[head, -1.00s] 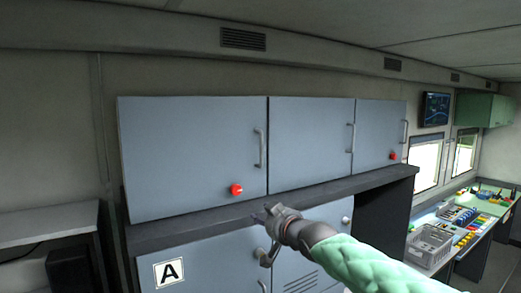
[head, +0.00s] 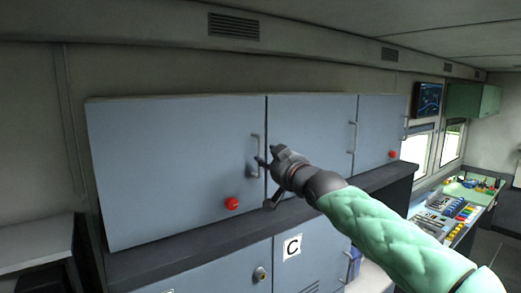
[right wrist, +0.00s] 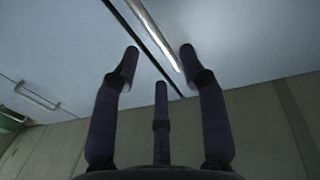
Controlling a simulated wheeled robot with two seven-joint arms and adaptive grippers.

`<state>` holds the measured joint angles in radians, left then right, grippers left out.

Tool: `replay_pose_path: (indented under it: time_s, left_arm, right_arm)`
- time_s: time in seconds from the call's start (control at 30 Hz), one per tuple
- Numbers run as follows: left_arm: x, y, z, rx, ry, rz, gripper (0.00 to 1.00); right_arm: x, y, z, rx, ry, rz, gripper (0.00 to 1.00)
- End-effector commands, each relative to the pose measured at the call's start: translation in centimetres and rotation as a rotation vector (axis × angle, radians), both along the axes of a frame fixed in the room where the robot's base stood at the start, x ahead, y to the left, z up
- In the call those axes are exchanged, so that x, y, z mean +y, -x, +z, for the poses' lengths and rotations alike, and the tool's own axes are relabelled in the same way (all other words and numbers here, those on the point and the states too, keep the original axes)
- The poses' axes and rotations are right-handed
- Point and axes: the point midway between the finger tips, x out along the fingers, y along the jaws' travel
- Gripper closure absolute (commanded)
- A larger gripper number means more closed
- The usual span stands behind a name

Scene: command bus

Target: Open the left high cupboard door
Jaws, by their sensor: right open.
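The left high cupboard door (head: 175,165) is a blue-grey panel, shut, with a red round knob (head: 232,203) low on its right side. Its upright bar handle (head: 254,150) is near the right edge. My right gripper (head: 268,176) is open at the lower part of this handle, close to the door seam. In the right wrist view, the handle (right wrist: 153,35) runs between the spread fingers (right wrist: 158,75) and ahead of them; whether they touch it I cannot tell. My left gripper is not in view.
Two more shut high doors, the middle one (head: 312,125) and the right one (head: 378,130), adjoin it. A dark ledge (head: 190,235) runs below, above lower cupboards, one labelled C (head: 292,248). A console desk (head: 455,212) stands at the right.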

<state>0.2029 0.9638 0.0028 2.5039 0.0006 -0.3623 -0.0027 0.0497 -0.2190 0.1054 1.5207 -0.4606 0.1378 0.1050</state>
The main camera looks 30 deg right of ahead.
Motion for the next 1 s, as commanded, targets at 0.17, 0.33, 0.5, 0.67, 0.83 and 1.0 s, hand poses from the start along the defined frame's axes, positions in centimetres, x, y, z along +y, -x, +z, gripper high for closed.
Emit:
replay_pose_path:
  time_s: [0.17, 0.33, 0.5, 0.67, 0.83, 1.0]
  left_arm:
    - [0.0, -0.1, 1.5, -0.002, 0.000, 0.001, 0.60]
    - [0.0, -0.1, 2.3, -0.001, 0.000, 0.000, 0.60]
    - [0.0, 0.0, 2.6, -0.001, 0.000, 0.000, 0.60]
    - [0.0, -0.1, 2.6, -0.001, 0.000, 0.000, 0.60]
    - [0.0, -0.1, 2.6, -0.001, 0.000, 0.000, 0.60]
    - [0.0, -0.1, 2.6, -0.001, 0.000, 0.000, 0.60]
  right_arm:
    - [-0.4, -3.1, 0.2, 0.003, 0.000, -0.001, 0.57]
    - [-0.6, -5.0, 0.1, 0.002, 0.001, 0.000, 0.57]
    - [-0.7, -5.9, 0.1, 0.000, 0.001, 0.000, 0.57]
    - [-0.7, -6.0, 0.0, -0.001, 0.001, 0.000, 0.57]
    - [-0.7, -6.0, 0.0, -0.001, 0.001, 0.000, 0.62]
    - [-0.7, -6.0, 0.0, 0.000, 0.001, 0.000, 1.00]
